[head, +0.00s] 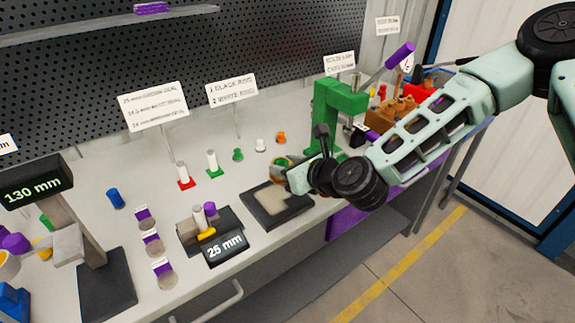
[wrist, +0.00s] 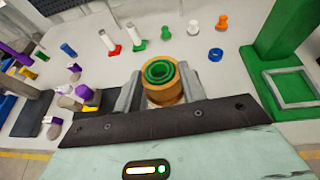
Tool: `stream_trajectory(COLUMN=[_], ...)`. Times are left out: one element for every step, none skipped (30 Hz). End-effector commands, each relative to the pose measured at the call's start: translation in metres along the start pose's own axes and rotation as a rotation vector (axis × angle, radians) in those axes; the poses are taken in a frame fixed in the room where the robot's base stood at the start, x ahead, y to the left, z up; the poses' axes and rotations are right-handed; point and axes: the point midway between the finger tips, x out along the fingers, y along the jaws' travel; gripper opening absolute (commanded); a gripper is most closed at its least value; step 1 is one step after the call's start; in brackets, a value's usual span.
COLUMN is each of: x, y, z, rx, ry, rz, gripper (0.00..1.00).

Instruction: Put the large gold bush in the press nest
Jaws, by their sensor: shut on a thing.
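The large gold bush (wrist: 165,98) is between my gripper's (wrist: 160,88) two grey fingers in the wrist view, seen from above with green rings inside its opening. In the head view, the bush (head: 281,162) shows partly at the tip of my gripper (head: 287,172), which hides some of it. My gripper is shut on it. The green press (head: 325,110) stands to the right of my gripper in the head view.
A dark tray with a pale pad (head: 277,206) lies on the bench below my gripper. A 25 mm display (head: 225,247) and a 130 mm gauge (head: 36,187) stand left. Several coloured pegs and a blue ring (wrist: 216,54) stand behind. Sign cards (head: 153,105) line the back.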

Motion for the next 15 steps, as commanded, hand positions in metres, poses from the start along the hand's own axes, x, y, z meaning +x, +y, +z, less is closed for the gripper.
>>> stream_trajectory(x=[-0.003, -0.004, -0.006, -0.008, -0.009, -0.011, -0.013, -0.015, -0.018, -0.020, -0.022, -0.025, -0.028, -0.030, -0.033], y=[-0.006, -0.009, -0.013, -0.016, -0.018, -0.022, -0.026, -0.030, -0.035, -0.039, -0.043, -0.049, -0.053, -0.058, -0.064], z=[-0.004, -0.007, -0.010, -0.012, -0.014, -0.017, -0.020, -0.023, -0.028, -0.030, -0.033, -0.038, -0.042, -0.045, -0.050], rx=[0.007, 0.010, 0.014, 0.017, 0.020, 0.024, 0.028, 0.033, 0.038, 0.042, 0.046, 0.053, 0.057, 0.062, 0.068], ry=[0.000, 0.001, 0.001, 0.001, 0.001, 0.000, 0.000, 0.001, 0.002, 0.001, 0.002, 0.001, 0.002, 0.002, 0.002], rz=[-0.014, -0.021, -0.030, -0.038, -0.045, -0.054, -0.065, -0.075, -0.087, -0.097, -0.107, -0.123, -0.134, -0.145, -0.160], gripper=[0.14, 0.14, 0.14, 0.14, 0.14, 0.14, 0.14, 0.14, 0.14, 0.14, 0.14, 0.14, 0.14, 0.14, 0.14])
